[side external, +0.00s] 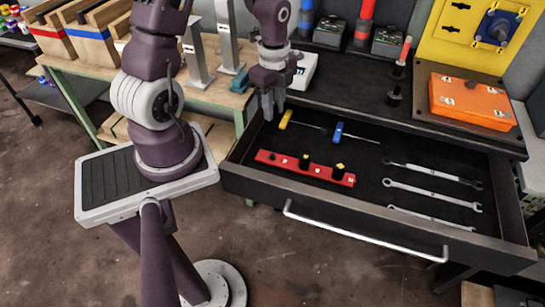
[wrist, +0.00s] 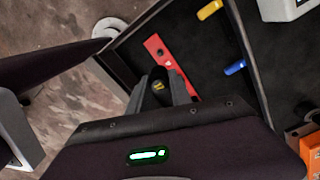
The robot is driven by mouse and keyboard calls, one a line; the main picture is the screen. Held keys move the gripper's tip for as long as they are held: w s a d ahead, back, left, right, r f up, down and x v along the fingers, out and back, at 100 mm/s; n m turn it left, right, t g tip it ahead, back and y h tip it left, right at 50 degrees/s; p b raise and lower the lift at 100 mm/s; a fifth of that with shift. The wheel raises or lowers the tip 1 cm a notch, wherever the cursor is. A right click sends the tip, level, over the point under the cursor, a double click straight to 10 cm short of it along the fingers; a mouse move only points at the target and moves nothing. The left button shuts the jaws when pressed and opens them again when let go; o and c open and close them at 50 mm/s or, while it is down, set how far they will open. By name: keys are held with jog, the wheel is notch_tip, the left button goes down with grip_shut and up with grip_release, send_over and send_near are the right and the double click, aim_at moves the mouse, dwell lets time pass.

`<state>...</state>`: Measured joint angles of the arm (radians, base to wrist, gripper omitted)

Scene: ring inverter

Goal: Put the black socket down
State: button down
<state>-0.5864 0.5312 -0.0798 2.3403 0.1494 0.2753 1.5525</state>
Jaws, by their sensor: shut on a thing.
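My gripper (side external: 268,106) hangs over the left end of the open drawer, behind the red socket rail (side external: 282,162). In the wrist view my gripper (wrist: 159,90) is shut on a black socket (wrist: 158,82) with a yellow mark on its end. The fingers hide the held socket in the side view. The red rail lies in the drawer and carries black sockets, including one near its middle (side external: 305,160) and a larger one at its right end (side external: 340,174). In the wrist view the rail (wrist: 156,48) is partly hidden behind the right finger.
The drawer (side external: 380,226) also holds a yellow-handled screwdriver (side external: 286,119), a blue-handled one (side external: 338,132) and several wrenches (side external: 432,193). Bare drawer floor lies between them. An orange case (side external: 470,102) sits on the worktop behind, and a white box (side external: 303,71) stands near my gripper.

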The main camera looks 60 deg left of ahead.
aim_at(274, 155)
notch_tip(274, 155, down, 15)
jog(key=shift+r, duration=0.15)
jog(key=shift+f, duration=0.25)
jog(key=shift+f, duration=0.3)
jog(key=c, duration=1.2)
grip_release()
jog(key=shift+o, duration=0.2)
